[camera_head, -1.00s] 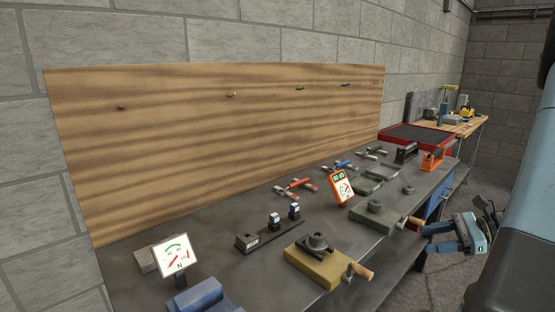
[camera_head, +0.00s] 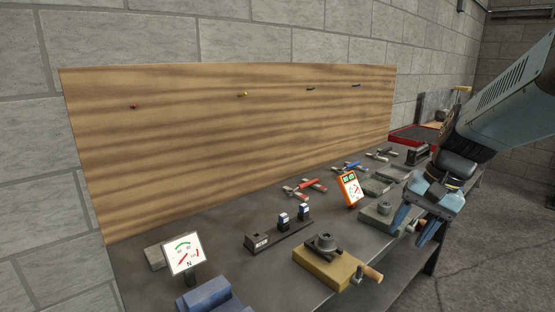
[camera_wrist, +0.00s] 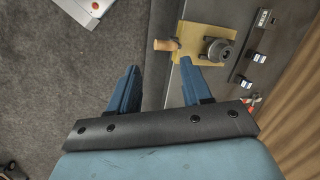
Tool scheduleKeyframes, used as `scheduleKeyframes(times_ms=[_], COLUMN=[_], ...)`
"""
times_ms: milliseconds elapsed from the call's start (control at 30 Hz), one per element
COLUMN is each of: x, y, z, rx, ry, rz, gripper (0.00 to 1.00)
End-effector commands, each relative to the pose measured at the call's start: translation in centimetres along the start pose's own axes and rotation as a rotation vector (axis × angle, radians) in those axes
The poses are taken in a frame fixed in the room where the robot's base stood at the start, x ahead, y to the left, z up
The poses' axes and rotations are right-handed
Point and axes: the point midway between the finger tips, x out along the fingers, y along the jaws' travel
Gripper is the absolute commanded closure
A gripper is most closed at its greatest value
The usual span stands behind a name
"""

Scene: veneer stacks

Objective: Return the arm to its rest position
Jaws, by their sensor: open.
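My gripper (camera_head: 418,233) is in the head view at the right, over the front edge of the dark workbench (camera_head: 225,238). Its two blue fingers point down and stand apart. In the wrist view, my gripper (camera_wrist: 155,85) shows open, with nothing between the fingers. One finger is over the floor, the other near the bench edge and the yellow block (camera_wrist: 200,42) with its wooden handle. My arm comes in from the right edge of the head view and hides part of the bench's far end.
On the bench stand a dial gauge (camera_head: 184,253), a yellow block with a round fitting (camera_head: 325,266), an orange meter (camera_head: 351,189), red-handled clamps (camera_head: 305,188) and a blue vise (camera_head: 210,296). A wooden board (camera_head: 230,150) leans behind. The floor (camera_head: 490,240) at right is clear.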

Motion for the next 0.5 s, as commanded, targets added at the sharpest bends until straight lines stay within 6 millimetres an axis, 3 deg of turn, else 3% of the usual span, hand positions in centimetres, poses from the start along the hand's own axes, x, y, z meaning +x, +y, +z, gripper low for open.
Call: scheduleKeyframes(times_ms=[500], x=[-4.8], y=[-1.8], z=[5.4], rx=[-0.507], ry=[0.398], rz=[0.152], gripper=[0.51])
